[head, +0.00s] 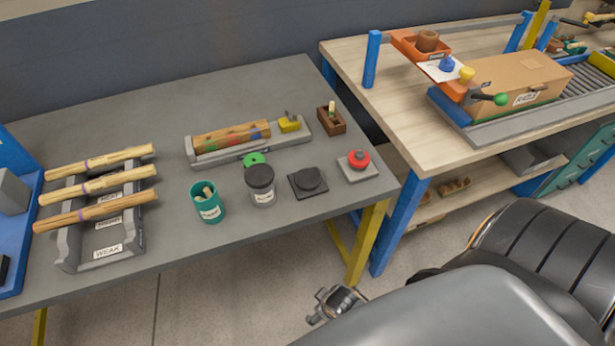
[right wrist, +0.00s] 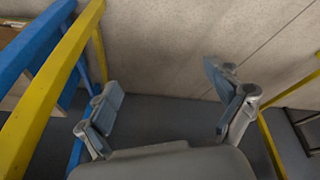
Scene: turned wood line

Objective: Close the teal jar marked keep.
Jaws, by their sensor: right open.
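The teal jar (head: 207,207) stands upright near the front of the grey table, without a lid. Pale wooden pieces stick out of its mouth. Its white label is too small to read surely. A black disc (head: 308,179) lies on a square dark pad right of that. A green disc (head: 256,159) lies behind the dark jar. My right gripper (head: 333,303) is below the table's front edge, away from the jars; the right wrist view shows it open and empty (right wrist: 163,88). My left gripper is out of view.
A red knob (head: 358,159) on a grey plate stands at the table's right front. A grey tray (head: 189,149) with a colourful wooden roll lies behind. A grey rack (head: 70,243) holds wooden spindles at left. Yellow and blue table legs stand near my right gripper.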

